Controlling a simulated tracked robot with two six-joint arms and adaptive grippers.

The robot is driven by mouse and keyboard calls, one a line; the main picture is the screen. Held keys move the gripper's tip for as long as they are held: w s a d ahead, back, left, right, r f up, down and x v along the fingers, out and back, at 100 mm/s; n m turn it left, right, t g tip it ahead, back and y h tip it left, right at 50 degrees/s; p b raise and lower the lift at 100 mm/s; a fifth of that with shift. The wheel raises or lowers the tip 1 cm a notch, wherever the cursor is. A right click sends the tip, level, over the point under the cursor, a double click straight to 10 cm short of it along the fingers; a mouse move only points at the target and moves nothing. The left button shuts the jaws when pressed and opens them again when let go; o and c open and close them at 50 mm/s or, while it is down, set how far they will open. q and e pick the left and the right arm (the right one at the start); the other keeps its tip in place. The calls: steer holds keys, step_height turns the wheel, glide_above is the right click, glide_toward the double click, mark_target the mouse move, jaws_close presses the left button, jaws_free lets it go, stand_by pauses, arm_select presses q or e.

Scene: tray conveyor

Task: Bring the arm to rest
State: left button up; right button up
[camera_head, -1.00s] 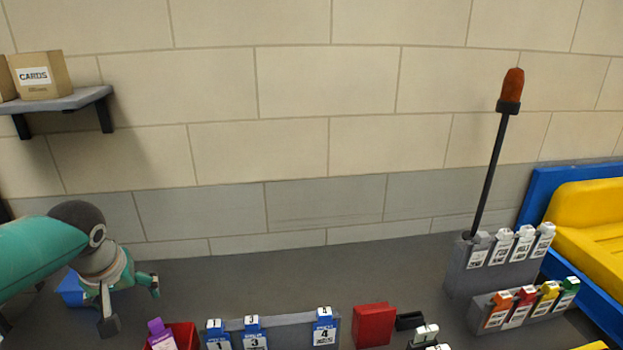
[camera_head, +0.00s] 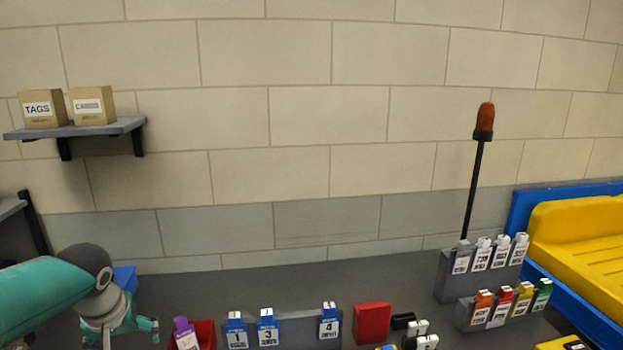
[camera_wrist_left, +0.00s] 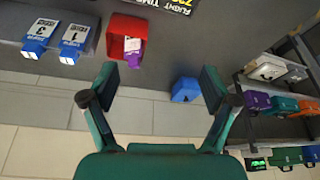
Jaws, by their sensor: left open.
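My left gripper (camera_head: 128,336) is at the lower left of the head view, with its lower part cut off by the frame edge. In the left wrist view its two fingers stand wide apart with nothing between the tips (camera_wrist_left: 158,85). A red bin (camera_head: 205,332) with a purple tag (camera_head: 184,333) in it stands to the right of the gripper. The red bin also shows in the left wrist view (camera_wrist_left: 116,28). A blue object (camera_head: 125,278) lies behind the gripper and shows beyond the fingers in the wrist view (camera_wrist_left: 185,90). My right gripper is not in view.
A grey rack (camera_head: 290,325) holds blue tags 1, 3 and 4. A red block (camera_head: 372,323) stands beside it. Grey stepped racks (camera_head: 450,275) hold several tags near a beacon pole (camera_head: 474,190). A blue-framed yellow tray (camera_head: 580,235) is at right. The table's back middle is clear.

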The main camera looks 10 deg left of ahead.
arm_select(q)
steer(key=s+d+f+g+h, duration=0.1)
steer(key=d+f, duration=0.3)
steer(key=f, duration=0.4)
steer(key=s+d+f+m+g+h, duration=0.1)
steer(key=d+f, duration=0.3)
steer(key=f, duration=0.4)
steer(key=s+d+f+m+g+h, duration=0.1)
steer(key=s+d+f+g, duration=0.1)
steer(key=f, duration=0.5)
steer(key=shift+s+d+f+g, duration=0.1)
steer(key=shift+d+f+g, duration=0.15)
steer(key=shift+d, duration=0.35)
steer(key=shift+s+d+f+g, duration=0.15)
steer(key=shift+d+g, duration=0.2)
steer(key=shift+d, duration=0.25)
steer(key=s+d+f+m+t+h, duration=0.1)
steer(key=s+d+f, duration=0.4)
steer(key=d+f, duration=0.2)
steer(key=s+d+f+m+t+h, duration=0.1)
steer(key=s+d+f+h, duration=0.1)
steer(key=s+d+f, duration=0.4)
steer(key=shift+d+f, duration=0.85)
steer(key=shift+f, duration=0.05)
